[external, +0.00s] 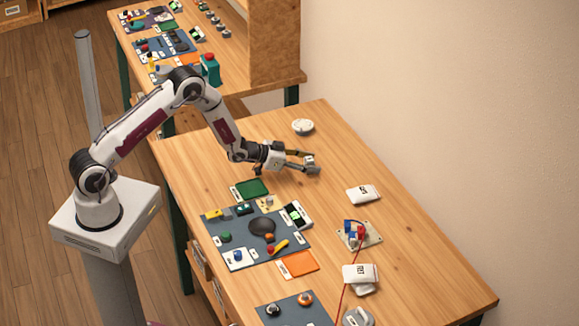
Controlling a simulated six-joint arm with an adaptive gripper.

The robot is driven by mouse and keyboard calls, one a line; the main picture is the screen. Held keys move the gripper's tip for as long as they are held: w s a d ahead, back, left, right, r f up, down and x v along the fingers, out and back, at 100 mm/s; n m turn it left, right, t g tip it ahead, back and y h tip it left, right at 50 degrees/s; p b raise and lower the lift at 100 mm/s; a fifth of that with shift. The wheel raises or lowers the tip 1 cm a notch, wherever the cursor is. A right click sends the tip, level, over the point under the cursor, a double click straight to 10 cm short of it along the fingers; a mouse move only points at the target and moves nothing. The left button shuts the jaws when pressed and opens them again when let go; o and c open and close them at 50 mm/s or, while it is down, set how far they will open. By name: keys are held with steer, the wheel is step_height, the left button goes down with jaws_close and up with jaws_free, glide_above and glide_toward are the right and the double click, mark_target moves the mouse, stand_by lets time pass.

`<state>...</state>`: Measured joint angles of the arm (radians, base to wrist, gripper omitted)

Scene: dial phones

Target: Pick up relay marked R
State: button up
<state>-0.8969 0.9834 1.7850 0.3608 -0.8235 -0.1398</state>
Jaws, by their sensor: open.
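My gripper (309,164) is stretched out low over the far middle part of the wooden table (430,270), fingers apart and pointing right. A small pale block (309,159) shows at the fingertips, between or just behind them. I cannot tell whether it touches a finger, and it is too small to show any letter. I cannot make out a mark R on anything in view.
A blue-grey mat (222,256) with several small parts lies in front, with a green tray (252,189) and an orange pad (298,264) beside it. White labelled packets (362,194) lie to the right. A round white thing (302,127) sits behind my gripper, near the wall.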

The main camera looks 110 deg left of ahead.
mark_target(310, 159)
steer(key=shift+c, duration=0.3)
steer(key=c, duration=1.2)
steer(key=shift+r, duration=0.15)
steer(key=shift+r, duration=4.9)
